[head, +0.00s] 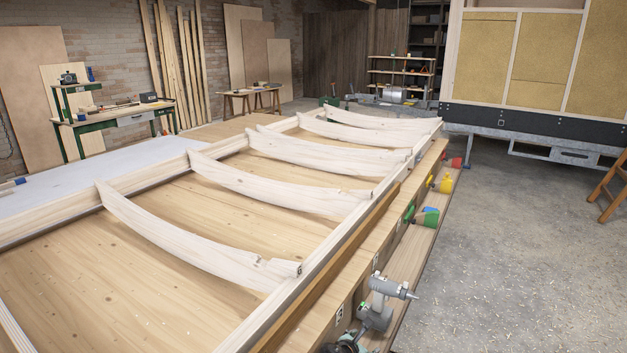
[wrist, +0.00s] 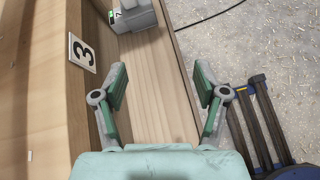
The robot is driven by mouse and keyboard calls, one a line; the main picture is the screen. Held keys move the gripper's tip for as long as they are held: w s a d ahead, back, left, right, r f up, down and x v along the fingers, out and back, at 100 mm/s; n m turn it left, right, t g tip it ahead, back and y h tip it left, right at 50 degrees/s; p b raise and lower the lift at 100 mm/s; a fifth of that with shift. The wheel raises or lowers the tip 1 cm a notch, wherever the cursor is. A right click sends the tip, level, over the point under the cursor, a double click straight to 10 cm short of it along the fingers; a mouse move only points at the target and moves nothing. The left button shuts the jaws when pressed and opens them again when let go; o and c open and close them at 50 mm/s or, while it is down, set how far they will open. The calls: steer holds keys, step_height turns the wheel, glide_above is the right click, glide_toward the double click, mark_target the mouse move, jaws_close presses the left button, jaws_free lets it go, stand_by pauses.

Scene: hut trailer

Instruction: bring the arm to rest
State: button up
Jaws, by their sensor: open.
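My gripper (wrist: 161,86) shows in the wrist view with its two green-padded fingers spread apart. Nothing is between them. It is over a wooden ledge (wrist: 153,75) along the side of the long wooden bench. A grey tool part (wrist: 133,17) with a green label sits on the ledge beyond the fingers, apart from them. In the head view a grey power tool (head: 378,302) stands on the ledge near the bottom. A teal and dark shape at the bottom edge there is cut off, and I cannot tell whether it is my gripper.
Curved pale ribs (head: 190,235) span a timber frame on the bench. Red, yellow and green tools (head: 427,216) stand along the ledge. A number 3 plate (wrist: 82,52) is on the bench side. Dark bars (wrist: 265,120) are right of the gripper. Open concrete floor (head: 520,250) lies right.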

steer(key=s+d+f+m+g+y+b, duration=0.1)
steer(key=s+d+f+m+g+b, duration=0.15)
steer(key=s+f+m, duration=0.45)
steer(key=s+d+f+m+g+b, duration=0.1)
steer(key=s+d+f+m+g, duration=0.2)
steer(key=s+f, duration=0.8)
steer(key=s+d+f+m+g+y+b, duration=0.15)
steer(key=s+f+m+g, duration=0.35)
steer(key=f, duration=0.8)
steer(key=s+a+f+m+g+y+b, duration=0.25)
steer(key=s+f+m, duration=0.3)
steer(key=s, duration=0.45)
steer(key=s+a+f+m+g+y+b, duration=0.1)
steer(key=s+f+m+g+y, duration=0.15)
steer(key=s+f+m, duration=0.5)
step_height(320, 180, up, 15)
steer(key=s+n+p, duration=0.1)
steer(key=p, duration=1.1)
steer(key=shift+s+a+n+h, duration=0.25)
steer(key=shift+n+h, duration=0.05)
steer(key=shift+h, duration=0.15)
